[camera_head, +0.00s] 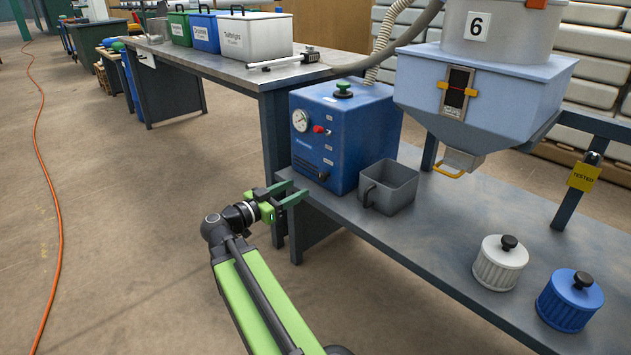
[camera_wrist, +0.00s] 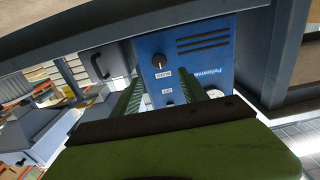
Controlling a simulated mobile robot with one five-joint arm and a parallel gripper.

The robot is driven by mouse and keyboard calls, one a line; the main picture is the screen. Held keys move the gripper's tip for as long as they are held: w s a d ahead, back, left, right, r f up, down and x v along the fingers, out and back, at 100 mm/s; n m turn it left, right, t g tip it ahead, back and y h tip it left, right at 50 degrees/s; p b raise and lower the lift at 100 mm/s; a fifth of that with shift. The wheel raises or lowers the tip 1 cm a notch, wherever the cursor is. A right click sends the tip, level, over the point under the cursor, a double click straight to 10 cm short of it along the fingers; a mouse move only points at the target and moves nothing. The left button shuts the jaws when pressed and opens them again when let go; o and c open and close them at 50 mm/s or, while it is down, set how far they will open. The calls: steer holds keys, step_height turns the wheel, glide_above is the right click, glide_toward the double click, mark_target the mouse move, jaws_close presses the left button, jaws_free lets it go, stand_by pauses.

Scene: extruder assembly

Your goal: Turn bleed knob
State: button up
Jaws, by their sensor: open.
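The blue box unit (camera_head: 345,140) stands on the grey bench, with a round gauge and a red knob on its front. A small black knob (camera_wrist: 158,60) with a white label beside it shows on the blue face in the wrist view; the label is too small to read surely. A dark part low on the front (camera_head: 323,176) may be the same knob. My gripper (camera_head: 298,189) is open and empty, in front of the unit's lower front near the bench edge. In the wrist view the black knob shows beyond and between the green fingers (camera_wrist: 160,84), apart from them.
A grey open container (camera_head: 388,187) with a handle stands right of the unit. A blue hopper (camera_head: 485,95) hangs above the bench. A white lidded canister (camera_head: 500,264) and a blue one (camera_head: 570,301) stand at right. The bench edge (camera_head: 400,262) lies close to my gripper.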

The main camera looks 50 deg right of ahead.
mark_target(320, 177)
steer(key=d, duration=0.9)
steer(key=shift+s+d, duration=0.3)
steer(key=shift+d, duration=0.1)
steer(key=shift+c, duration=0.4)
